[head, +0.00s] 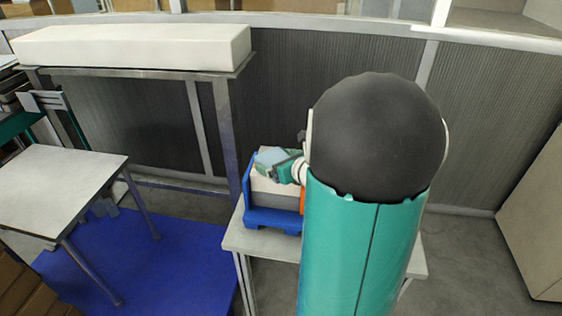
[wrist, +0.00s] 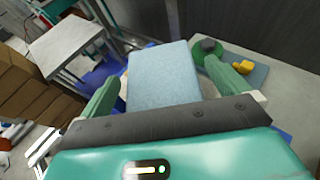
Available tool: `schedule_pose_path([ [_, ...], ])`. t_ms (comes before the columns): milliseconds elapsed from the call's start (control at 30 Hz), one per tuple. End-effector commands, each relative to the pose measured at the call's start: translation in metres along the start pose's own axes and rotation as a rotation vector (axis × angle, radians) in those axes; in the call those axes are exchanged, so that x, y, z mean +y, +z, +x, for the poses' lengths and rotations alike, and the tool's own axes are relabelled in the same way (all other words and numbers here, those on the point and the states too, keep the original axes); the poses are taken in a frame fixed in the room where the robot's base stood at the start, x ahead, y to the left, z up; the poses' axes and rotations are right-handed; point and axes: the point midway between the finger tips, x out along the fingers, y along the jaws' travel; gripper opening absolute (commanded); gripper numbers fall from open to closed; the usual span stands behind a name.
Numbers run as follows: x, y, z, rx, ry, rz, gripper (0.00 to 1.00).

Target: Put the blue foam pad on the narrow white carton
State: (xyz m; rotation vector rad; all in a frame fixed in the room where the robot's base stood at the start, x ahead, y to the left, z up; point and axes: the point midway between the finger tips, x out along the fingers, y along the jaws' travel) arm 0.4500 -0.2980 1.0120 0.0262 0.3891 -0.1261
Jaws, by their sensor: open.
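The blue foam pad (wrist: 163,75) fills the middle of the wrist view as a pale blue block. In the head view a small part of it (head: 269,156) shows at my gripper (head: 277,165), over a blue holder. My gripper (wrist: 160,72) is open, with one green finger to each side of the pad. Contact between fingers and pad cannot be told. A long, narrow white carton (head: 130,48) lies on a high metal-framed shelf at the upper left of the head view, away from my gripper. My arm hides much of the pad's surroundings.
The blue holder (head: 272,220) stands on a pale table (head: 240,238) and contains a whitish and grey block. Another pale table (head: 55,190) stands at left beside a blue floor mat (head: 180,265). In the wrist view, a green round object (wrist: 207,47) and yellow piece (wrist: 243,67) lie right.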

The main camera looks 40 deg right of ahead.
Motion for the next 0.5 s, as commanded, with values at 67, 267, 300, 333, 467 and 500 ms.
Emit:
schedule_pose_path([
  [67, 0.0, 0.002, -0.001, -0.001, -0.001, -0.001, 1.0],
  [267, -0.001, 0.003, -0.023, -0.002, -0.003, -0.001, 1.0],
  [300, 0.0, 0.003, -0.03, -0.003, -0.002, -0.002, 1.0],
  [333, 0.0, 0.004, -0.036, -0.004, -0.003, -0.002, 1.0],
  [467, -0.001, 0.003, -0.063, -0.003, -0.004, -0.002, 1.0],
  [500, -0.001, 0.004, -0.072, -0.004, -0.004, -0.002, 1.0],
])
